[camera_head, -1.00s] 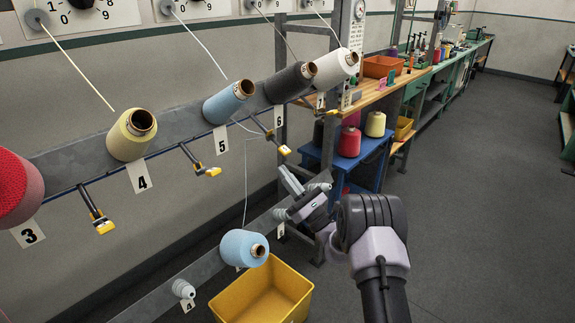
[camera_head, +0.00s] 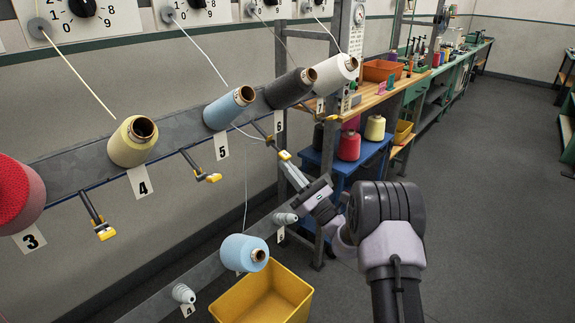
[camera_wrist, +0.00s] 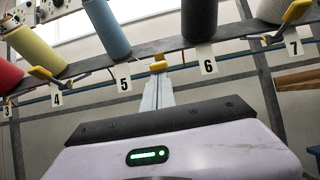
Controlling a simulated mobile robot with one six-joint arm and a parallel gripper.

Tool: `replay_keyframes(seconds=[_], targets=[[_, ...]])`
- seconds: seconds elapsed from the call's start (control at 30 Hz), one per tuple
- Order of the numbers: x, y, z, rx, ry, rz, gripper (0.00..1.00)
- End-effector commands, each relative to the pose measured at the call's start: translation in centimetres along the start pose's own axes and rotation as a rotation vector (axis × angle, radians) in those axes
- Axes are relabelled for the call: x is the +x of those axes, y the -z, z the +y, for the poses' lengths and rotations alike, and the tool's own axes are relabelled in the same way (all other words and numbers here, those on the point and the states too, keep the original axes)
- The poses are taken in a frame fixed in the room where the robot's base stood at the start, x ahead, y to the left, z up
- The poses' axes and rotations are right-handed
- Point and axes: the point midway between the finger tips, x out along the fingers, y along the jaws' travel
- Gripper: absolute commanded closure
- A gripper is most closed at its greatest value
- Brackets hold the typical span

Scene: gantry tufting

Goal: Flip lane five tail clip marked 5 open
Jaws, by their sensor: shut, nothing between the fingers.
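The clip beside tag 5 (camera_head: 221,146) is a dark lever with a yellow end (camera_head: 284,155), angled down and outward from the rail between tags 5 and 6. In the wrist view its yellow end (camera_wrist: 158,66) is straight ahead at my fingertips. My gripper (camera_head: 285,163) is shut and empty, its fingertips just below the yellow end. Whether they touch it I cannot tell. A pale thread runs from the upper blue cone (camera_head: 228,107) toward this clip.
Neighbouring clips have yellow ends near tag 4 (camera_head: 142,182) and tag 3 (camera_head: 30,239). A yellow cone (camera_head: 128,143) and a dark cone (camera_head: 287,87) flank the blue one. Below are a lower blue cone (camera_head: 240,252) and a yellow bin (camera_head: 262,294). Floor at right is clear.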

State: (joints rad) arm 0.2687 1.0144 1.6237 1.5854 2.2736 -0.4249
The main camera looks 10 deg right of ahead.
Motion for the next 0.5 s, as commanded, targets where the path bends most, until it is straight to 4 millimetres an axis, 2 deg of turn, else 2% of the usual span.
replay_keyframes(seconds=[0.27,0.5], targets=[[0.3,-1.2,-0.1,0.0,0.001,0.072,1.0],[0.8,-3.2,-0.1,-0.001,0.001,0.229,1.0]])
